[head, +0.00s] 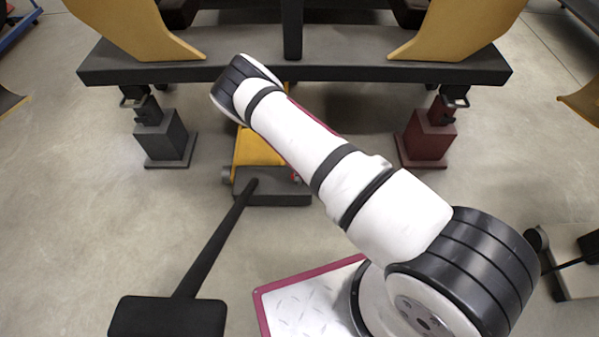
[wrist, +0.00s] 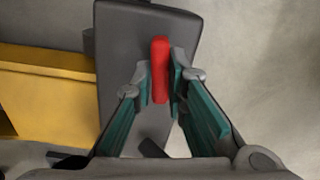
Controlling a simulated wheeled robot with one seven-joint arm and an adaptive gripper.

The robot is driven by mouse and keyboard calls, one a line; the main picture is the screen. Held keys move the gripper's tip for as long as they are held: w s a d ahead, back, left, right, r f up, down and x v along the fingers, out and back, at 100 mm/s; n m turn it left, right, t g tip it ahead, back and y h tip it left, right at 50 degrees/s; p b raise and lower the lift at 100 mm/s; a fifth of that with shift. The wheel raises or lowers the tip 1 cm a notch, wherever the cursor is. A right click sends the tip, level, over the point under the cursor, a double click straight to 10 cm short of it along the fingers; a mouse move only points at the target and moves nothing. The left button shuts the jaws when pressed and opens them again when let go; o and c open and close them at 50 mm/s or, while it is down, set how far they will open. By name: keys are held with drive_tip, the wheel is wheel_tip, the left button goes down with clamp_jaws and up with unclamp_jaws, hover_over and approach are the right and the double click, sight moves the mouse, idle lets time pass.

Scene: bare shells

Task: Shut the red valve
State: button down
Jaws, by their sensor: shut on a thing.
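The red valve (wrist: 160,58) shows in the wrist view as an upright red bar against a dark grey block (wrist: 115,75). My gripper (wrist: 161,82) is shut on the valve, with one finger on each side of it. The lower end of the bar lies between the fingertips. In the head view, a small red spot (head: 296,178) shows at the right end of the dark block (head: 270,199) of a yellow floor jack. My arm crosses the head view, and I cannot make out the gripper there.
A long dark handle (head: 217,237) rises from the jack toward the camera. A dark beam (head: 300,73) with yellow brackets spans the back. A grey stand (head: 162,139) and a dark red stand (head: 428,138) flank the jack.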

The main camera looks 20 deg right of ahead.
drive_tip(key=shift+m, duration=1.2)
drive_tip(key=c, duration=1.6)
unclamp_jaws()
drive_tip(key=shift+r, duration=0.1)
wheel_tip(320, 180, up, 12)
